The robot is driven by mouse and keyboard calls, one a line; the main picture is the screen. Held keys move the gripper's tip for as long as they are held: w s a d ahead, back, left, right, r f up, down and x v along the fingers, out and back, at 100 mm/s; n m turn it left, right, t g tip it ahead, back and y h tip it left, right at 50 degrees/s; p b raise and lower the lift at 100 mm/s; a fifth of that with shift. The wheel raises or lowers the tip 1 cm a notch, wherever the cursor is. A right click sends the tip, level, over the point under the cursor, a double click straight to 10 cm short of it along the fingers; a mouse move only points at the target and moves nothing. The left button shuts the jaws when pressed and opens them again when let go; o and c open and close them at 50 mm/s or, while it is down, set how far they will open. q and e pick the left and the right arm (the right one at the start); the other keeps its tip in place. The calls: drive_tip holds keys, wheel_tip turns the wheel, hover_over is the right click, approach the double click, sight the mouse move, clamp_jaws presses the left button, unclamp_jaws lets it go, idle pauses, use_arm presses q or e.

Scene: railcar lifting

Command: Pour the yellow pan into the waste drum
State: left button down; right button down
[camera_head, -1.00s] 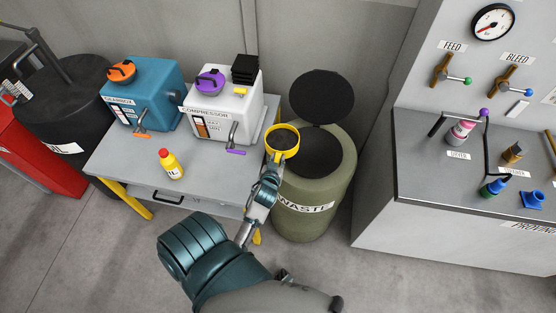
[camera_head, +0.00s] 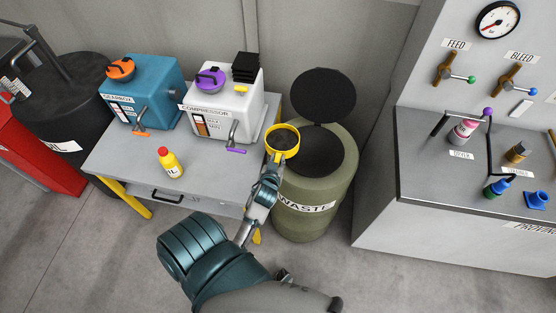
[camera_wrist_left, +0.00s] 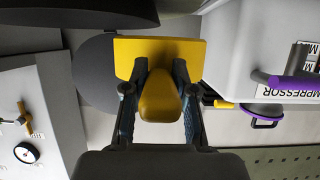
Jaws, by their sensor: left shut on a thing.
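The yellow pan (camera_head: 283,148) holds dark contents and looks about upright in the head view. It is over the near left part of the waste drum's (camera_head: 315,205) opening. The drum is olive green with a WASTE label, and its dark lid (camera_head: 322,95) stands open behind. My left gripper (camera_head: 270,175) is shut on the pan's handle. The left wrist view shows the fingers (camera_wrist_left: 160,90) on both sides of the yellow handle, with the pan (camera_wrist_left: 190,50) beyond them. My right gripper is not in view.
Left of the drum is a grey table (camera_head: 130,160) with a blue gearbox (camera_head: 145,90), a white compressor (camera_head: 225,105) and a yellow oil bottle (camera_head: 171,163). A grey bench (camera_head: 440,205) with a gauge panel and bottles stands at the right.

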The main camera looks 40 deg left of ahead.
use_arm(q)
drive_tip(key=shift+a+f, duration=0.15)
drive_tip(key=shift+f, duration=0.05)
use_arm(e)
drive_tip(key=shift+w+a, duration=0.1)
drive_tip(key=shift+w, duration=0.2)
use_arm(q)
drive_tip(key=shift+w+d+r+m, duration=0.15)
drive_tip(key=shift+d+r+m, duration=0.15)
drive_tip(key=shift+d, duration=0.15)
drive_tip(key=shift+d+r+b, duration=0.1)
drive_tip(key=shift+b, duration=0.2)
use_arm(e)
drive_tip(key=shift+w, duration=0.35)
use_arm(q)
drive_tip(key=shift+w+d+r+m+g+y, duration=0.2)
drive_tip(key=shift+w+r+m+g+y, duration=0.1)
drive_tip(key=shift+m+y, duration=0.1)
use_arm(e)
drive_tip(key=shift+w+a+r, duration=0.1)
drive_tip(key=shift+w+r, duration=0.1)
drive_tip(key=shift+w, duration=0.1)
use_arm(q)
drive_tip(key=shift+w+d+r+m+y, duration=0.2)
drive_tip(key=shift+d+r+m+y, duration=0.1)
drive_tip(key=shift+d+m, duration=0.15)
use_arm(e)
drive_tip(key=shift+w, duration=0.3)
